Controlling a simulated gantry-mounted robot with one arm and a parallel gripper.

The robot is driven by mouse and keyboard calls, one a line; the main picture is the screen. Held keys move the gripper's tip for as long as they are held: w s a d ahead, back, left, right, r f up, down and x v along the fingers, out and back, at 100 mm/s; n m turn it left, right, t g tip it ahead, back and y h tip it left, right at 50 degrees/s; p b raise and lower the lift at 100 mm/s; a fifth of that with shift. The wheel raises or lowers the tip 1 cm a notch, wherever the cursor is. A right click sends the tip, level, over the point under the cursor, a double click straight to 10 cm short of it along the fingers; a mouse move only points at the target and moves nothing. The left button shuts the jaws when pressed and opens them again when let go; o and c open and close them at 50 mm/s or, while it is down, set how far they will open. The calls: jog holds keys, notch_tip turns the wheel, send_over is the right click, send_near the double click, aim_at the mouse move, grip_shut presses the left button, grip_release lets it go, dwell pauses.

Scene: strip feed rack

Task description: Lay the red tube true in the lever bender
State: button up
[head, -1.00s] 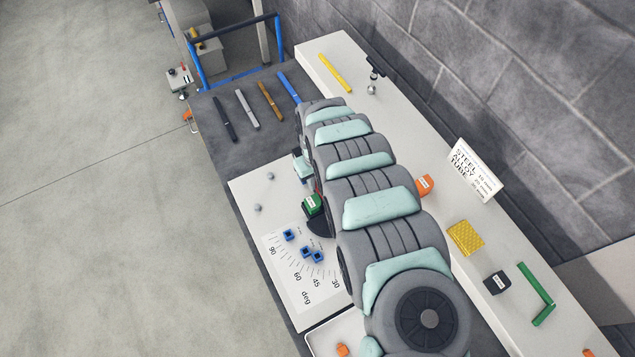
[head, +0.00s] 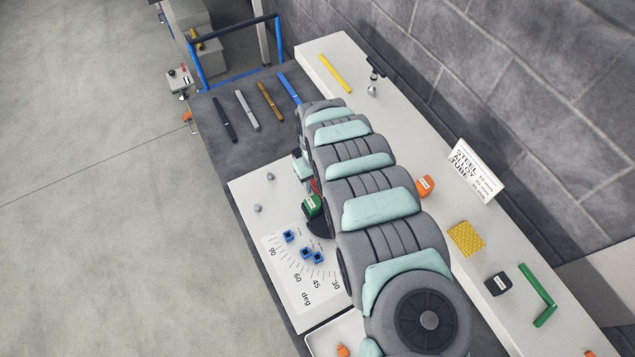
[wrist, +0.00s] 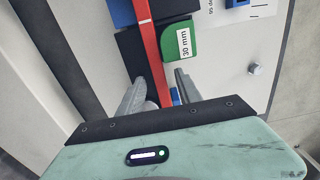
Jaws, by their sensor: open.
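The red tube (wrist: 151,45) runs lengthwise down the wrist view, along the left side of the green block marked 30 mm (wrist: 178,44), which belongs to the lever bender. Whether it touches the block I cannot tell. My gripper (wrist: 163,88) is open, with one finger on each side of the tube and a visible gap on the right. The tube's near end is hidden by my gripper body. In the head view only a red sliver of the tube (head: 316,187) shows beside the green block (head: 312,206); my arm hides most of the bender.
A protractor sheet (head: 285,275) with small blue blocks lies in front of the green block. Several coloured strips (head: 270,100) lie on the dark rack top. An orange block (head: 425,186), a sign (head: 475,170) and a green angled bar (head: 540,295) are on the right-hand shelf.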

notch_tip(320, 180, up, 10)
jog(key=shift+r+p, duration=0.2)
jog(key=shift+p, duration=0.25)
dwell(0.3)
